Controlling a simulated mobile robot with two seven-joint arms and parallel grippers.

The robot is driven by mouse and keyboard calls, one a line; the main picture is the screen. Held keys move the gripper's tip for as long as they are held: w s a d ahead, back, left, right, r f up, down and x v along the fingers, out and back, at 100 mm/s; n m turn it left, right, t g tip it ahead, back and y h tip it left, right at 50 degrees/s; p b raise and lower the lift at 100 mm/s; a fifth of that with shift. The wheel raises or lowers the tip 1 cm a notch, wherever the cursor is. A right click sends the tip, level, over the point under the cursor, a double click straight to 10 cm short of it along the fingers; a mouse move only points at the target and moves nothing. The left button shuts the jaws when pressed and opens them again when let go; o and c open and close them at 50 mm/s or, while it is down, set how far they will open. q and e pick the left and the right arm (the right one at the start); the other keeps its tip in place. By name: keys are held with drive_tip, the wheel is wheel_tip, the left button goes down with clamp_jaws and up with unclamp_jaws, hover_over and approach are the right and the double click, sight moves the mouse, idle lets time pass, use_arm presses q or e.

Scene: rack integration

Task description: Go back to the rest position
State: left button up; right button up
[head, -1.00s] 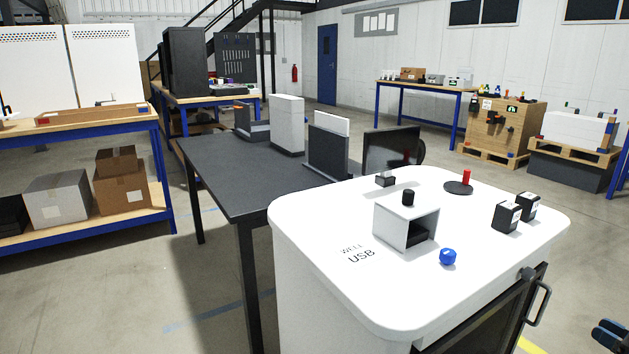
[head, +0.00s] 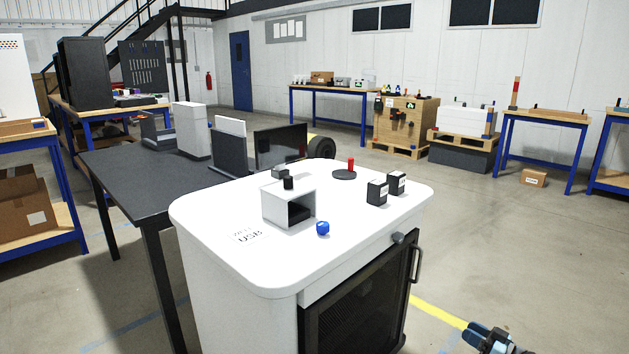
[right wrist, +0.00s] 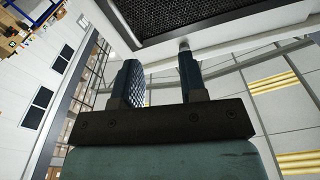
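My right gripper (head: 490,338) shows at the bottom edge of the head view, right of the white-topped cabinet (head: 240,280) and apart from it. In the right wrist view, the right gripper's two fingers (right wrist: 160,78) stand apart with nothing between them. The cabinet's dark mesh door (head: 355,305) with its handle (head: 416,262) faces the right gripper's side. My left gripper is not in view.
On the cabinet top are a white box (head: 271,207), a blue ball (head: 323,228), a red-topped stand (head: 350,165) and two black boxes (head: 377,193). A dark table (head: 125,165) stands behind left.

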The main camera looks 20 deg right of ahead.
drive_tip(key=w+a+f+m, duration=0.15)
drive_tip(key=a+f, duration=0.55)
drive_tip(key=a, duration=0.7)
drive_tip(key=s+a+r+n+g+y, duration=0.1)
drive_tip(key=s+a+r+n, duration=0.15)
drive_tip(key=a, duration=0.75)
drive_tip(key=s+a+r+n+y, duration=0.1)
drive_tip(key=a+r, duration=0.3)
drive_tip(key=a, duration=0.6)
drive_tip(key=s+a+r+n+g+y, duration=0.25)
drive_tip(key=s+a+r+n, duration=0.25)
drive_tip(key=s+a+r, duration=1.65)
drive_tip(key=w+a+r+m+t+h, duration=0.2)
drive_tip(key=w+r+m+t, duration=0.1)
drive_tip(key=w+r+m, duration=0.25)
use_arm(q)
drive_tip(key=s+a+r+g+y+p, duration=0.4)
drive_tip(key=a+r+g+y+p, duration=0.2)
drive_tip(key=p, duration=3.3)
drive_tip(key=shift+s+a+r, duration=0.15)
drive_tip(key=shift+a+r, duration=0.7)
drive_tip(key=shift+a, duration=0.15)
use_arm(e)
drive_tip(key=s+d+r+g+h, duration=0.4)
drive_tip(key=d+r+g+h, duration=0.2)
drive_tip(key=d+r, duration=0.2)
drive_tip(key=shift+s, duration=0.2)
